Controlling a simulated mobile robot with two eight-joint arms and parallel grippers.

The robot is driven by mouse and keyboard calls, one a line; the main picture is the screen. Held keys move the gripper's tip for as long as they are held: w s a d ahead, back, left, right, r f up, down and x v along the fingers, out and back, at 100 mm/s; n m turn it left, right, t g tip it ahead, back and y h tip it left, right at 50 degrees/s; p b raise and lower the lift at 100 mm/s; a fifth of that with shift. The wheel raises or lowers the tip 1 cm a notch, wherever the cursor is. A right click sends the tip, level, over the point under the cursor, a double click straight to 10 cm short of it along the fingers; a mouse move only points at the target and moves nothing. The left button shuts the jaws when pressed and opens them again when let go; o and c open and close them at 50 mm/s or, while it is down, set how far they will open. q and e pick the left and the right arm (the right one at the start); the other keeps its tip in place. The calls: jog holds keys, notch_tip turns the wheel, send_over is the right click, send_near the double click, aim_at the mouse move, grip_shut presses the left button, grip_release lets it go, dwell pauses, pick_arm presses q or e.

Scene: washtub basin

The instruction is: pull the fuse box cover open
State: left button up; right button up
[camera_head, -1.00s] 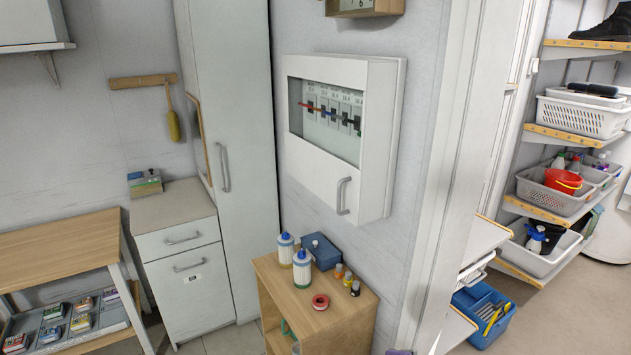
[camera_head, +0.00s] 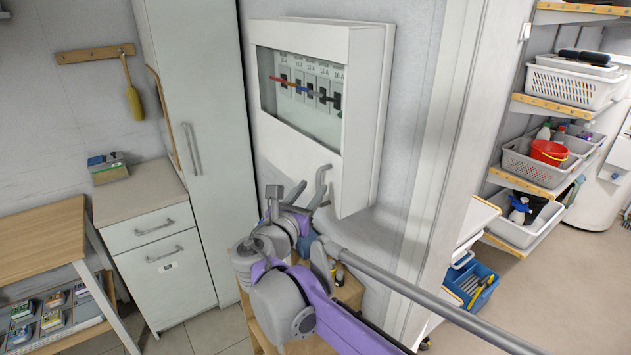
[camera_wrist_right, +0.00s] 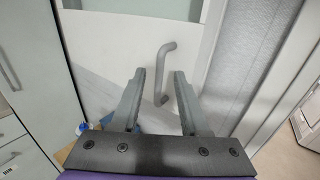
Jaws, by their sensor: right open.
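The white fuse box (camera_head: 368,110) hangs on the wall, and its cover (camera_head: 285,150) looks shut. A window in the cover shows a row of breakers. The grey bar handle (camera_head: 321,185) is at the cover's lower right; in the right wrist view the handle (camera_wrist_right: 162,75) stands between and beyond the fingers. My right gripper (camera_head: 310,196) is open in front of the cover, close to the handle. In the right wrist view the gripper (camera_wrist_right: 160,80) is empty; I cannot tell whether a finger touches the handle. My left gripper is not in view.
A small wooden shelf (camera_head: 348,292) stands below the box, mostly hidden by my right arm. A tall white cabinet (camera_head: 190,60) is to the left, with a drawer unit (camera_head: 165,262) beside it. A doorway with shelves lies to the right.

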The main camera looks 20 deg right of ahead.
aim_at(318, 181)
jog(key=shift+x, duration=1.8)
jog(key=shift+s, duration=0.1)
grip_shut()
